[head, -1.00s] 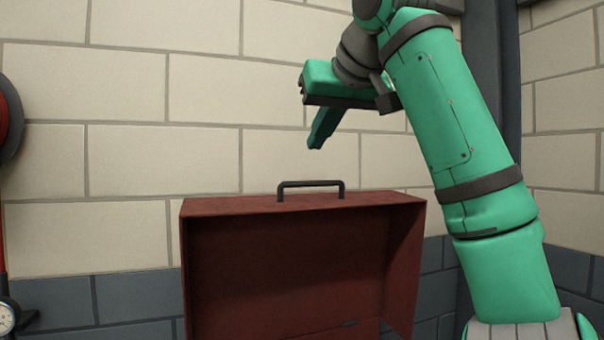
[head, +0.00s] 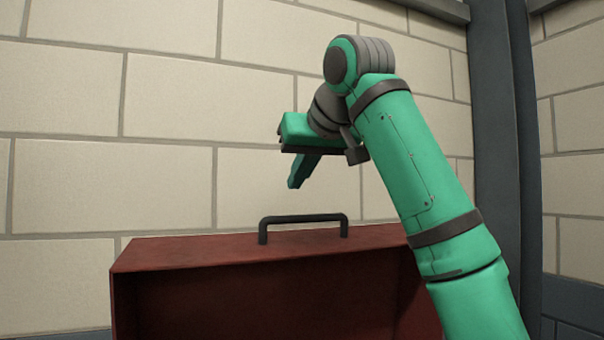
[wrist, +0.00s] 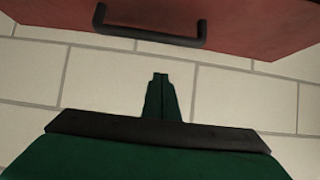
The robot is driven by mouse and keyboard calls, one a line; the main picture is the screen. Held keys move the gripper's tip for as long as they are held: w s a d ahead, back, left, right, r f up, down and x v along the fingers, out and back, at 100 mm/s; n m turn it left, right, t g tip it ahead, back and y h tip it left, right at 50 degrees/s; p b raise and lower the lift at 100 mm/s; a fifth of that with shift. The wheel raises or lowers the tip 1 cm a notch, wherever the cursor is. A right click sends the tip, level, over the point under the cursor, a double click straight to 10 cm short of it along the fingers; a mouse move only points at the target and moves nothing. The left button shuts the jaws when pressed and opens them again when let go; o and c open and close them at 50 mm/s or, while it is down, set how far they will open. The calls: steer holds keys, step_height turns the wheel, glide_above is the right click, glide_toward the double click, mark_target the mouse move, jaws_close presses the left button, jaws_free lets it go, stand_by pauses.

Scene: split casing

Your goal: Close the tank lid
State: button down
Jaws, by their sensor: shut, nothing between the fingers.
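The tank lid (head: 200,252) is a dark red, box-like cover that stands open, its hollow inside facing me. A black bar handle (head: 303,219) sits on its top edge. The lid (wrist: 260,25) and handle (wrist: 150,35) also show at the top of the wrist view. My gripper (head: 293,186) is green and hangs above the handle, pointing down and a little left, apart from it. Its fingers are together and empty; in the wrist view my gripper (wrist: 160,77) points toward the handle across a gap. The lower part of the lid and the tank below are out of view.
A pale block wall (head: 70,190) stands behind the lid. A dark grey post (head: 503,110) rises at the right, in the wall's corner. The space left of my gripper and above the lid is clear.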

mark_target(295, 217)
steer(key=x, duration=0.6)
steer(key=shift+a, duration=0.15)
steer(key=shift+s+d+f, duration=0.3)
steer(key=shift+s+f, duration=0.1)
steer(key=shift+s, duration=0.15)
steer(key=shift+s+d+f, duration=0.35)
steer(key=shift+s+f, duration=0.05)
steer(key=shift+s, duration=0.1)
steer(key=shift+s+f, duration=0.45)
steer(key=shift+s, duration=0.15)
